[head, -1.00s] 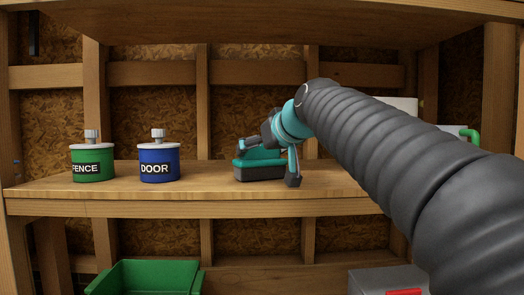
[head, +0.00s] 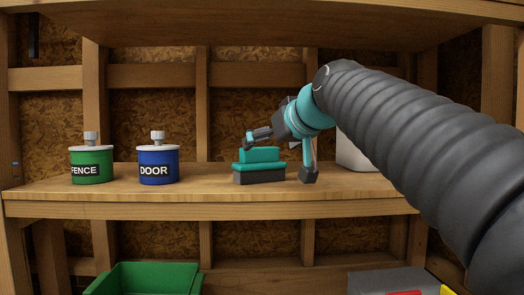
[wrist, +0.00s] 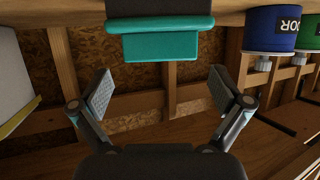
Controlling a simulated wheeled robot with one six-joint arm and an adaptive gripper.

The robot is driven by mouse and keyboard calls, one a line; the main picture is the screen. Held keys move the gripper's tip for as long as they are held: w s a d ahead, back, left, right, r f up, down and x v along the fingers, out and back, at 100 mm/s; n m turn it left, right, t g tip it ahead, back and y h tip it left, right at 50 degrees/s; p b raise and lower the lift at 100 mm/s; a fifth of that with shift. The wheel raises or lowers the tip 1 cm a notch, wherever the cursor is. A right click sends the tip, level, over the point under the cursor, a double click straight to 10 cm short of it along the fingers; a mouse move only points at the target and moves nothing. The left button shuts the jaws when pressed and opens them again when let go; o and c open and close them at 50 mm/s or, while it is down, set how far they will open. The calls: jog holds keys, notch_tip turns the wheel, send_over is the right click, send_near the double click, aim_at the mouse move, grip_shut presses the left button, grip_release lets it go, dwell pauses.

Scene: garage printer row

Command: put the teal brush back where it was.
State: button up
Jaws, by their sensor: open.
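The teal brush (head: 259,165) sits upright on the wooden shelf, with a teal top and a dark base. In the wrist view, which shows the scene upside down, the brush (wrist: 160,38) is at the top centre, beyond the fingertips. My gripper (head: 279,159) is open, just right of and above the brush in the head view. In the wrist view my gripper (wrist: 160,88) has its fingers spread wide with nothing between them. The brush appears clear of both fingers.
A green FENCE can (head: 91,164) and a blue DOOR can (head: 158,164) stand left on the shelf (head: 215,187). A white container (head: 357,152) is behind my arm. A green bin (head: 145,279) is below. The shelf between the blue can and the brush is clear.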

jog(key=v, duration=0.7)
jog(key=s+d+f+m+g+h, duration=0.1)
jog(key=s+f, duration=0.6)
jog(key=f, duration=0.7)
jog(key=s+d+f+m+g+h, duration=0.2)
jog(key=s+f, duration=0.4)
jog(key=f, duration=0.9)
jog(key=s+d+f+m+g+h, duration=0.1)
jog(key=s+d+f+g, duration=0.3)
jog(key=f, duration=1)
jog(key=s+d+h, duration=0.1)
jog(key=s, duration=0.2)
jog(key=shift+s+f+m, duration=0.3)
jog(key=shift+s+f, duration=0.05)
jog(key=shift+f, duration=0.05)
